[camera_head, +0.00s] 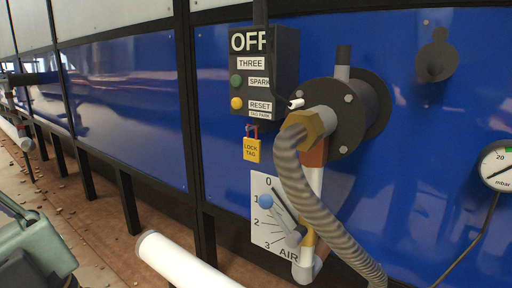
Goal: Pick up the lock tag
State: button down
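The lock tag (252,150) is a small yellow tag with a dark red shackle. It hangs just below the dark control box (264,72), at the box's lower left, in front of the blue panel. The box carries the labels OFF, THREE, SPARK, RESET and TAG PARK, with a green and a yellow button. My gripper cannot be made out. A grey-green part at the lower left edge may belong to my arm, but no fingertips show there.
A grey ribbed hose (308,196) with a brass fitting curves down right of the tag. Below is a white AIR dial plate (262,222) with a lever. A white pipe (180,262) lies low in front. A pressure gauge (498,166) sits at right.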

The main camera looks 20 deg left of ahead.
aim_at(252, 147)
jog(key=i+j+u, duration=0.15)
jog(key=j, duration=0.25)
jog(key=j+u, duration=0.15)
jog(key=j, duration=0.25)
jog(key=i+j+u, duration=0.15)
jog(key=j, duration=0.25)
